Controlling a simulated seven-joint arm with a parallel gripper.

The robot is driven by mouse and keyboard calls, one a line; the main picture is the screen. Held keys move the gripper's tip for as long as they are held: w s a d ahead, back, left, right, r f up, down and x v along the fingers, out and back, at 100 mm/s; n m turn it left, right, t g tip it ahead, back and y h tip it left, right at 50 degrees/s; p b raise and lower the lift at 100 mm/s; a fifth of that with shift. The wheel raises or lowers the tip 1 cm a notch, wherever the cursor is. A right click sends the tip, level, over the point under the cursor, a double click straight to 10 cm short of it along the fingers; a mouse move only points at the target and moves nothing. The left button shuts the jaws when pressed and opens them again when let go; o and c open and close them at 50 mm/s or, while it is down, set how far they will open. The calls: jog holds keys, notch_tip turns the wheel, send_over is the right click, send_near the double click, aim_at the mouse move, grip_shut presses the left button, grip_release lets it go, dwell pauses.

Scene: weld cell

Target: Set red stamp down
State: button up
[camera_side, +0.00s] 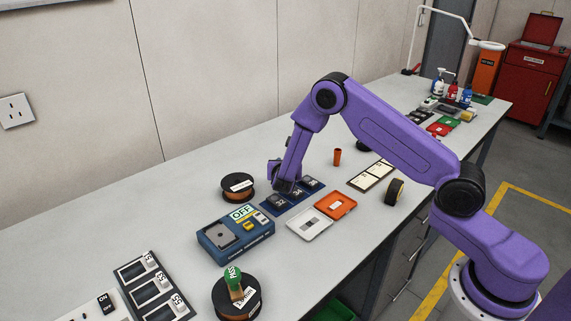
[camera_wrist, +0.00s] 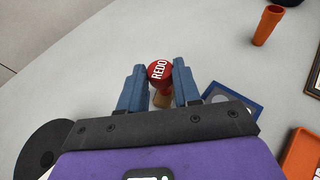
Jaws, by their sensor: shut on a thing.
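The red stamp (camera_wrist: 158,70) has a round red top marked REDO and a tan lower part. In the wrist view it sits between the two blue fingers of my gripper (camera_wrist: 157,88), which is shut on it. In the side view my gripper (camera_side: 284,184) is low over the bench, at the back edge of a blue tray (camera_side: 268,210) with several dark numbered pieces. The stamp is hidden there behind my gripper. I cannot tell whether its base touches the bench.
A dark spool (camera_side: 238,187) stands left of my gripper, and a blue device marked OFF (camera_side: 236,238) is in front. An orange cup (camera_side: 337,157) stands to the right. An open orange-and-white case (camera_side: 310,225) lies nearby. A green-topped stamp (camera_side: 233,276) stands on a front spool (camera_side: 225,300).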

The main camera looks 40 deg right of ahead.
jog(key=o, duration=1)
jog(key=shift+o, duration=0.2)
